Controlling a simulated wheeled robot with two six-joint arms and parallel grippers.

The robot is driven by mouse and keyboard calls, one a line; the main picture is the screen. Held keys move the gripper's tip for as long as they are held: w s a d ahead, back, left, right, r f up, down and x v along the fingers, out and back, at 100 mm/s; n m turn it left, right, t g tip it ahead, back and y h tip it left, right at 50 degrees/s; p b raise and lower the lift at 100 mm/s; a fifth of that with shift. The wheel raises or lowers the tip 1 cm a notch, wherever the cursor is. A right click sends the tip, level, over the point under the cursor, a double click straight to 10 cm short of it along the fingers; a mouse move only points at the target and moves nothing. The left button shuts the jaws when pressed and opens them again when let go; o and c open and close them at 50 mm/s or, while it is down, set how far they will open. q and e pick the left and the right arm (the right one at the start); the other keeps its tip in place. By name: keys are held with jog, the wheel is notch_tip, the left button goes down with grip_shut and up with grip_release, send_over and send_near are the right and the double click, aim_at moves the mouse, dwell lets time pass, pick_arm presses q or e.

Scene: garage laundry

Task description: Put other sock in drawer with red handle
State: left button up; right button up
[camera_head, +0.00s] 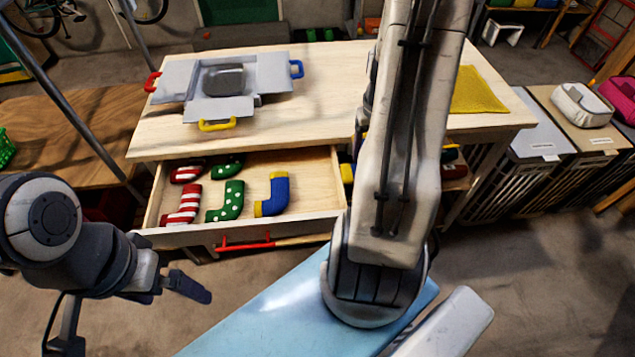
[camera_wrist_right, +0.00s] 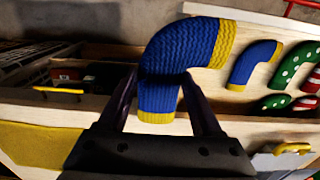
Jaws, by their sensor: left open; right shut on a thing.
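My right gripper (camera_wrist_right: 160,84) is shut on a blue knit sock (camera_wrist_right: 196,45) with yellow ends, seen in the right wrist view. In the head view my right arm hides this gripper. The open drawer (camera_head: 300,218) with the red handle (camera_head: 247,244) is at the table's front. Inside it lie a matching blue sock (camera_head: 279,195), green dotted socks (camera_head: 226,202) and red-striped socks (camera_head: 182,206). In the wrist view the held sock hangs above the furniture, left of the lying blue sock (camera_wrist_right: 252,66). My left gripper (camera_head: 138,318) is open and empty, in front of the drawer.
On the tabletop (camera_head: 325,75) stands a grey box (camera_head: 224,82) with open flaps and coloured handles. A yellow cloth (camera_head: 478,92) lies at the right. The drawer's right part has bare floor beside the blue sock.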

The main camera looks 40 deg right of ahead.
jog(key=w+a+f, duration=0.2)
jog(key=f, duration=0.1)
jog(key=w+a+f+p, duration=0.1)
jog(key=w+a+f, duration=0.1)
jog(key=w+f, duration=0.1)
jog(key=w+a+f+p, duration=0.1)
jog(key=w+a+f, duration=0.2)
jog(key=f, duration=0.1)
jog(key=shift+a+f, duration=0.1)
jog(key=shift+f, duration=0.1)
jog(key=shift+f+b, duration=0.45)
jog(key=shift+f, duration=0.15)
jog(key=o, duration=1.3)
jog(key=shift+o, duration=0.2)
jog(key=shift+r, duration=0.2)
notch_tip(320, 180, up, 13)
